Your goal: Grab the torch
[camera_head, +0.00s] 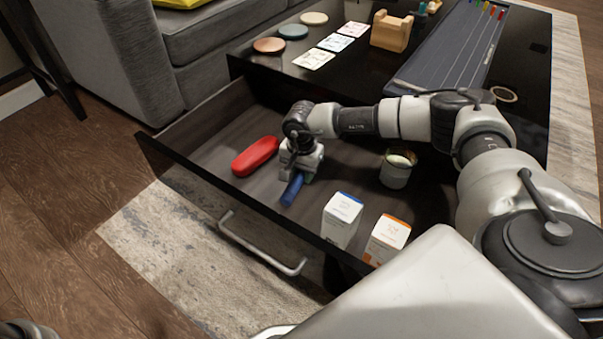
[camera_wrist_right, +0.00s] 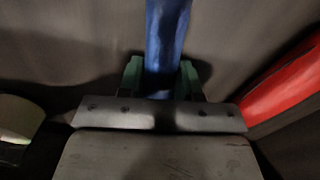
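The torch (camera_head: 292,189) is a blue cylinder inside the open dark drawer (camera_head: 215,150). My right gripper (camera_head: 297,174) points down over one end of it, and the rest sticks out toward the drawer front. In the right wrist view, the torch (camera_wrist_right: 166,40) runs between the green fingertips of my right gripper (camera_wrist_right: 161,80), one close on each side. The fingers look shut on it. Whether it is lifted off the drawer floor, I cannot tell. My left gripper is not in view.
A red case (camera_head: 255,156) lies left of the torch. A jar (camera_head: 397,168) and two small boxes, one blue-topped (camera_head: 341,219) and one orange-topped (camera_head: 387,240), stand to the right. The drawer's front wall and handle (camera_head: 262,252) are near. A grey sofa (camera_head: 110,60) stands behind left.

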